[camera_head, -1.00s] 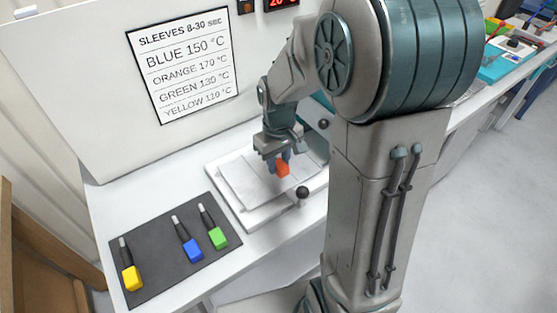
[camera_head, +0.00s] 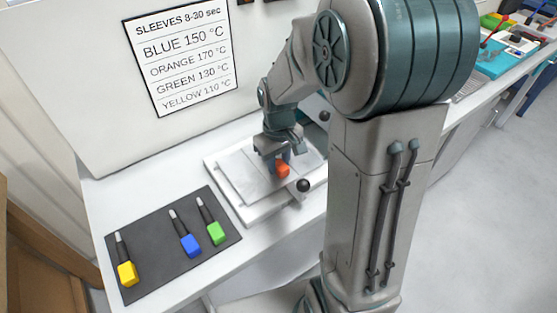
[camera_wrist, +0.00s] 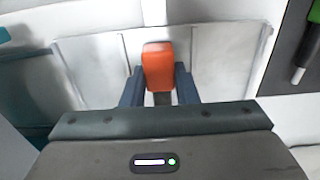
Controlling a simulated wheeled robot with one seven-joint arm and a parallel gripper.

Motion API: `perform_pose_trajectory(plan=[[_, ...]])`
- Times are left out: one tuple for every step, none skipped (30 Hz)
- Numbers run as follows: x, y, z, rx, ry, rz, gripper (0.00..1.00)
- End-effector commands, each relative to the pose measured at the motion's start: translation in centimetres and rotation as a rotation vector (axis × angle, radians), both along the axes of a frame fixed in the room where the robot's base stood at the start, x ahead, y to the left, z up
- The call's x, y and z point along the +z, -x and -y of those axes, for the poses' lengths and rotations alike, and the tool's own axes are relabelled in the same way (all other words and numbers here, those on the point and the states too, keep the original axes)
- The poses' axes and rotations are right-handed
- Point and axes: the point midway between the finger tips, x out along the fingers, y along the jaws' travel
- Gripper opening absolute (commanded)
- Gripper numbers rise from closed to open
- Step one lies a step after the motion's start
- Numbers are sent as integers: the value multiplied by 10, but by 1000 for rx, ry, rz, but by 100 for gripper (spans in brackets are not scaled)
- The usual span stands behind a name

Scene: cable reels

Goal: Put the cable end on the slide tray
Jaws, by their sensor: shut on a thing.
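The orange cable end (camera_head: 283,170) is between the fingers of my gripper (camera_head: 277,163), over the pale slide tray (camera_head: 240,182). In the wrist view the orange block (camera_wrist: 158,66) sits between the two blue fingers of my gripper (camera_wrist: 159,88), with a dark part below it. The slide tray (camera_wrist: 98,62) spreads behind it. My gripper is shut on the cable end. I cannot tell whether the cable end touches the tray surface.
A dark mat (camera_head: 160,245) at the left holds yellow (camera_head: 127,273), blue (camera_head: 190,245) and green (camera_head: 216,233) cable ends. A black knob (camera_head: 303,186) stands at the tray's front right. A sign (camera_head: 183,60) listing sleeve temperatures hangs behind.

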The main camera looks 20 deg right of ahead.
Motion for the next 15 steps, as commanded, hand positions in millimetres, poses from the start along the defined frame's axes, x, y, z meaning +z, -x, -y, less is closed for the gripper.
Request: perform_pose_trajectory(plan=[[-3,0,0,0,0,0,3],[-4,0,0,0,0,0,3],[-5,0,0,0,0,0,3],[-6,0,0,0,0,0,3],[-7,0,0,0,0,0,3],[-7,0,0,0,0,0,30],[-6,0,0,0,0,0,38],[-6,0,0,0,0,0,46],[-6,0,0,0,0,0,52],[-6,0,0,0,0,0,52],[-6,0,0,0,0,0,52],[-6,0,0,0,0,0,52],[-6,0,0,0,0,0,52],[-6,0,0,0,0,0,52],[-6,0,0,0,0,0,52]])
